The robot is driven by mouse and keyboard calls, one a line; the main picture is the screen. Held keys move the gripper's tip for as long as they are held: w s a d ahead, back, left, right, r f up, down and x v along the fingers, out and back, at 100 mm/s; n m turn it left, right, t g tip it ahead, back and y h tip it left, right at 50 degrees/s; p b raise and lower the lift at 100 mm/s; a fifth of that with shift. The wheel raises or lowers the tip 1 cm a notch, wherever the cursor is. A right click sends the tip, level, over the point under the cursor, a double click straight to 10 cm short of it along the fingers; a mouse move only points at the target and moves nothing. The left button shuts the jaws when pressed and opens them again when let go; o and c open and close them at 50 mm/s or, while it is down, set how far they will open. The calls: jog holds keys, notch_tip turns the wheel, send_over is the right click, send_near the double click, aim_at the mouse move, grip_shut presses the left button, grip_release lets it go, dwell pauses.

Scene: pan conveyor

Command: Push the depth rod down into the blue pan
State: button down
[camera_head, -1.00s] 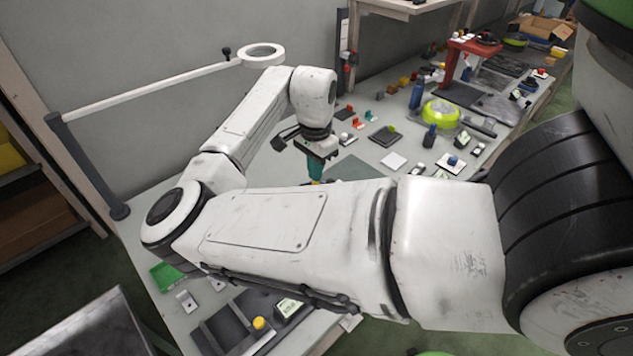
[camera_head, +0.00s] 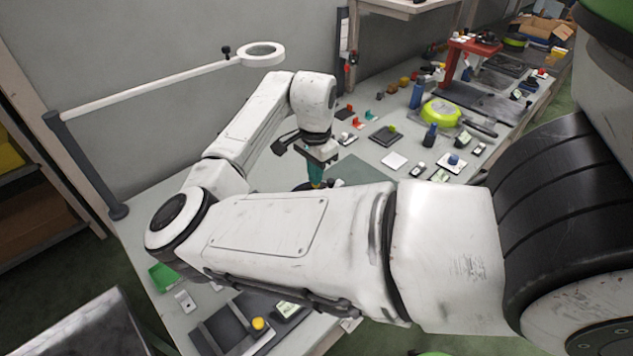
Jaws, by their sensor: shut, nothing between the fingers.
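My gripper (camera_head: 316,178) points down at the middle of the bench, with teal fingers that are shut and empty. A small yellowish spot shows at the fingertips. A dark curved edge (camera_head: 302,187) shows just left of the fingertips, partly behind my arm; I cannot tell whether it belongs to the blue pan. My forearm hides what lies below the fingertips. I cannot make out the depth rod or a clearly blue pan, nor whether the fingers touch anything.
A lime-green pan (camera_head: 440,112) with a dark handle lies at the right on the bench. Blue bottles, a black pad (camera_head: 384,135), a white card (camera_head: 394,160) and small parts surround it. A lamp arm (camera_head: 150,88) spans the back left. A dark tray (camera_head: 222,328) sits in front.

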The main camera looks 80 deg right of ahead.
jog(key=shift+f+b, duration=0.95)
jog(key=shift+f, duration=0.95)
jog(key=shift+r, duration=0.1)
dwell(0.8)
notch_tip(320, 180, up, 9)
jog(key=p, duration=0.8)
dwell(0.7)
